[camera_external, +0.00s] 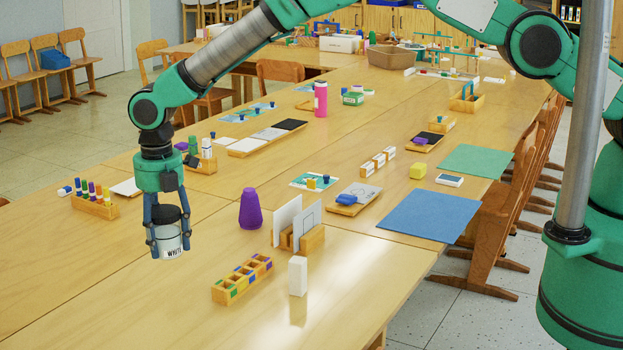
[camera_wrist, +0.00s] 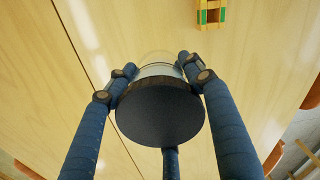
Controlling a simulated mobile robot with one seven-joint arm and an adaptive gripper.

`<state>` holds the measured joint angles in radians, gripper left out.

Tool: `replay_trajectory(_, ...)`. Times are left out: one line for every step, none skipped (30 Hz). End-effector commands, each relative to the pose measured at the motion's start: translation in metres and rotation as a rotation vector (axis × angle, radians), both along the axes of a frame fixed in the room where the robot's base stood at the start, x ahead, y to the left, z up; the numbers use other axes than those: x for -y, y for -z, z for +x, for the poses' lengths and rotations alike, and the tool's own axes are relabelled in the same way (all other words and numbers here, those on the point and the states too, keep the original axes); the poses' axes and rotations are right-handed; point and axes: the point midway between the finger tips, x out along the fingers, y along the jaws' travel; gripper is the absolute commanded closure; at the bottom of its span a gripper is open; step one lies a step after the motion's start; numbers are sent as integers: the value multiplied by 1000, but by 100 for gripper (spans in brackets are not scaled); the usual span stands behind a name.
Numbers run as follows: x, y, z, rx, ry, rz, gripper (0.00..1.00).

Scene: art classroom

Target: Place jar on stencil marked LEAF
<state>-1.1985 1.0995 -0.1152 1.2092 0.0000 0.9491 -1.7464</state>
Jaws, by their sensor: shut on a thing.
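My gripper (camera_external: 170,246) points down and is shut on a jar (camera_external: 168,226) with a black lid, clear walls and a label reading WHITE. The jar is upright between the fingers, over the left part of the near table. In the wrist view my gripper (camera_wrist: 158,72) closes around the jar, whose dark lid (camera_wrist: 160,118) hides most of its body. No stencil with a readable LEAF mark shows. A teal patterned sheet (camera_external: 301,179) lies mid-table, and another (camera_external: 233,116) lies farther back; I cannot tell whether either is the stencil.
Right of the jar stand a purple vase (camera_external: 250,210), a wooden holder with upright panels (camera_external: 309,238), a divided wooden block (camera_external: 225,291) and a white block (camera_external: 298,277). A marker rack (camera_external: 97,208) is at left. The table's near left is clear.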

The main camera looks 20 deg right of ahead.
Motion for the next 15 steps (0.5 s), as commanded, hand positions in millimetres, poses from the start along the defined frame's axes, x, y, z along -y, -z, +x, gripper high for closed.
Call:
replay_trajectory(-1,-8,0,2,0,3,82)
replay_trajectory(-1,-12,0,2,0,4,82)
replay_trajectory(-1,-18,0,2,0,5,82)
replay_trajectory(-1,-20,0,2,0,4,82)
replay_trajectory(-1,-23,0,2,0,4,82)
replay_trajectory(-1,-28,0,2,0,4,82)
replay_trajectory(-1,-33,0,2,0,4,82)
replay_trajectory(-1,-37,0,2,0,4,82)
replay_trajectory(-1,-43,0,2,0,4,82)
replay_trajectory(4,-41,7,0,11,1,82)
replay_trajectory(7,-40,12,0,22,0,82)
replay_trajectory(11,-40,18,0,35,0,82)
replay_trajectory(15,-40,23,0,46,0,82)
replay_trajectory(18,-40,29,0,59,1,82)
replay_trajectory(23,-40,37,0,75,1,82)
